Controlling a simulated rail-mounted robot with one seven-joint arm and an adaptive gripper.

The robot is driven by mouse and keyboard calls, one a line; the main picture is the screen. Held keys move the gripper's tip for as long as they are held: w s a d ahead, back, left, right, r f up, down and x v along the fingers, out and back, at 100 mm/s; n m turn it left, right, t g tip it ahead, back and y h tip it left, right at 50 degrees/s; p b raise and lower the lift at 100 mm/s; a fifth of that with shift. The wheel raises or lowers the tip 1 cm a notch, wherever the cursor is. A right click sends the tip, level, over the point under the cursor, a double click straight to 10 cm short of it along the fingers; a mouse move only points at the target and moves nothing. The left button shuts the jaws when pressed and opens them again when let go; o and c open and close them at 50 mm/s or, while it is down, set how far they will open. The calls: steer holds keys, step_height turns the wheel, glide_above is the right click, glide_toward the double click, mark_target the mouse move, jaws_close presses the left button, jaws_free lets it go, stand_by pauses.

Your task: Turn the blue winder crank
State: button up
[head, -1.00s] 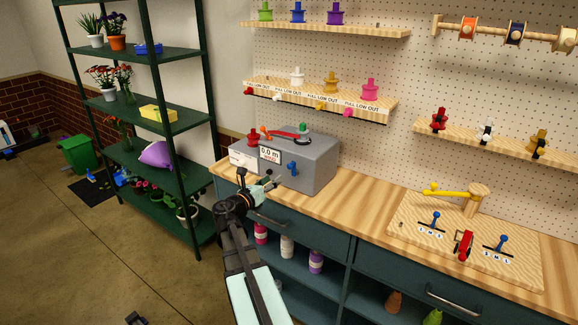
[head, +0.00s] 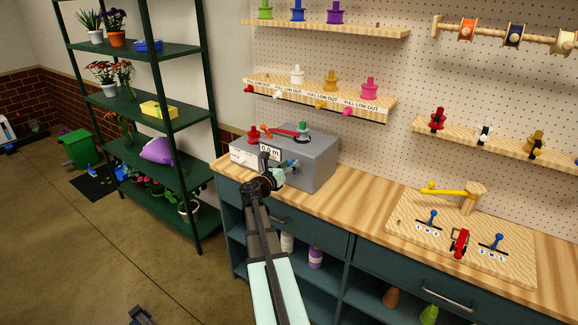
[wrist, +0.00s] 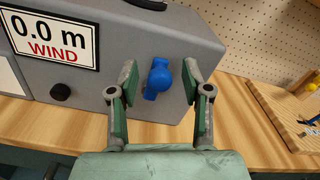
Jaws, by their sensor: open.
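The blue winder crank (wrist: 159,76) sticks out from the front of the grey winder box (wrist: 207,55), right of its label reading "0.0 m WIND". In the wrist view my gripper (wrist: 159,72) is open, with one finger on each side of the crank and a gap to both. Nothing is held. In the head view my gripper (head: 278,163) is in front of the grey box (head: 318,165) and hides part of the label and most of the crank.
The box stands on a wooden counter (head: 355,200). A red lever and red and green pieces sit on its top. A wooden board (head: 400,235) with a yellow arm (head: 450,194) and blue levers lies to the right. A green shelf rack (head: 127,104) stands at the left.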

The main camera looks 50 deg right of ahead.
jaws_close()
steer(key=shift+s+f+b, duration=0.15)
steer(key=shift+b, duration=0.4)
